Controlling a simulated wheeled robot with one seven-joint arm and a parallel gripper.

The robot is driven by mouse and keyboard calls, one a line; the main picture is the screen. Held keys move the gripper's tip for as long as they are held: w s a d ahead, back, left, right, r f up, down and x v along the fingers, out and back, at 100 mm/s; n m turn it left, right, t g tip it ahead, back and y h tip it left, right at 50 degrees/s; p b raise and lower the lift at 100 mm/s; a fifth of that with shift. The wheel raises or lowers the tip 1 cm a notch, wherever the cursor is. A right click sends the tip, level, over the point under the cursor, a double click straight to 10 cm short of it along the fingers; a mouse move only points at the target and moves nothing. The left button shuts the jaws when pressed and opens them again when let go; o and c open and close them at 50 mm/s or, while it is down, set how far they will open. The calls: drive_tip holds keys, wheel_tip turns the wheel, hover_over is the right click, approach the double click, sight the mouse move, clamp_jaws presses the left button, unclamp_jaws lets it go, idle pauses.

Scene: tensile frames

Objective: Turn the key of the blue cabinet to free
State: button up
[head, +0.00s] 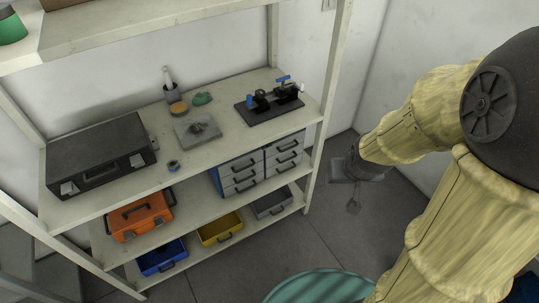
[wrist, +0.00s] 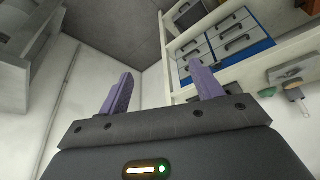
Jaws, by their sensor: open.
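The blue cabinet (head: 242,174), a small drawer unit with a blue frame and grey drawers with dark handles, stands on the middle shelf under the top board. It also shows in the wrist view, tilted, at the upper right (wrist: 185,64). I cannot make out its key in either view. My gripper (wrist: 160,75) is open and empty, with two purple fingers spread apart in the wrist view. It is off the shelf, to the right of the rack in the head view, apart from the cabinet.
The rack's white post (head: 326,115) stands between my arm and the shelves. The top board (head: 215,155) holds a black case (head: 100,150), a grey plate and a black fixture (head: 270,106). An orange toolbox (head: 140,214) and blue and yellow bins (head: 220,229) sit lower. Floor right of the rack is mostly open.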

sight(268, 148)
drive_tip(key=w+a+f+n+t+y+b, duration=0.2)
drive_tip(key=w+a+f+t+y+b, duration=0.1)
drive_tip(key=w+f+b, duration=0.3)
drive_tip(key=w+a+f+n+t+y+b, duration=0.2)
drive_tip(key=w+a+f+t+y+b, duration=0.1)
drive_tip(key=f+b, duration=0.8)
drive_tip(key=w+a+f+n+t+y+b, duration=0.2)
drive_tip(key=w+a+f+t+y+b, duration=0.2)
drive_tip(key=w+f+b, duration=0.4)
drive_tip(key=shift+w+a+f+b, duration=0.3)
drive_tip(key=shift+a+f+b, duration=0.2)
drive_tip(key=shift+f, duration=0.45)
drive_tip(key=x, duration=1.1)
drive_tip(key=b+x, duration=0.1)
drive_tip(key=x, duration=0.5)
drive_tip(key=shift+w+a+r, duration=0.15)
drive_tip(key=shift+w+r, duration=0.05)
drive_tip(key=shift+r, duration=0.1)
drive_tip(key=c, duration=1)
